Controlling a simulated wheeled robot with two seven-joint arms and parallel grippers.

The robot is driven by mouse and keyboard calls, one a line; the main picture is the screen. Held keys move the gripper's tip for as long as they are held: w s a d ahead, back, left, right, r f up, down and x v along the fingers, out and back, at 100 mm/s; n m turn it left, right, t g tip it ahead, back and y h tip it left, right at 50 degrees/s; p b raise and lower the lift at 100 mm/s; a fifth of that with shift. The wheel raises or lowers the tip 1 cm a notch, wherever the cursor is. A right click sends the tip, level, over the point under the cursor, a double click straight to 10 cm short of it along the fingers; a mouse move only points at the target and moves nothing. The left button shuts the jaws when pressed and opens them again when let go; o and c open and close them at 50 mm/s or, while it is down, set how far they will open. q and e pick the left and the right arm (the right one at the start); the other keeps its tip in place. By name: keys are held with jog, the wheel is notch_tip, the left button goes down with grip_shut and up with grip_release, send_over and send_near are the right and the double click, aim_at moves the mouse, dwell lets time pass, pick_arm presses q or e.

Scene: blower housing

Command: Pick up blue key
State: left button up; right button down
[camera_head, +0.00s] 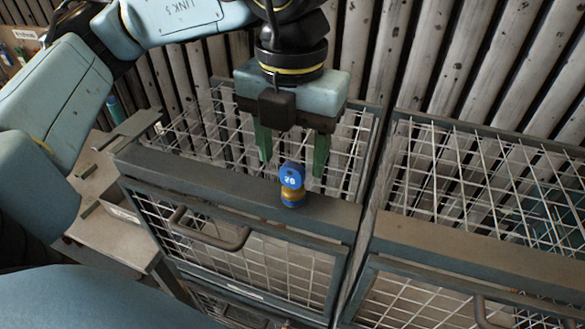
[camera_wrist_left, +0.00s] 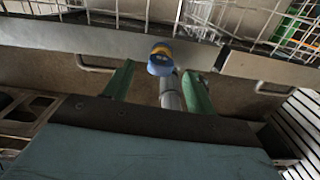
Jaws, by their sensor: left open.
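The blue key (camera_head: 292,178) has a blue head with white marking, a brass-coloured middle and a blue base. It stands upright on the front metal rail (camera_head: 235,190) of a wire-mesh cage. My left gripper (camera_head: 292,170) is open above and behind the key, with its two green fingers pointing down, one to each side of it in the picture. In the left wrist view the key (camera_wrist_left: 160,62) shows beyond the fingertips, between the two green fingers (camera_wrist_left: 157,85). I cannot tell whether the fingers are level with it. My right gripper is not in view.
Below the rail is a mesh door with a curved handle (camera_head: 208,230). A second mesh cage (camera_head: 470,180) stands to the right. Ribbed pipes (camera_head: 440,60) form a wall behind. A low table (camera_head: 108,235) with small items stands at the left.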

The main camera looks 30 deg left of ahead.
aim_at(291, 174)
pick_arm(q)
jog(key=shift+f, duration=1.35)
jog(key=c, duration=1.1)
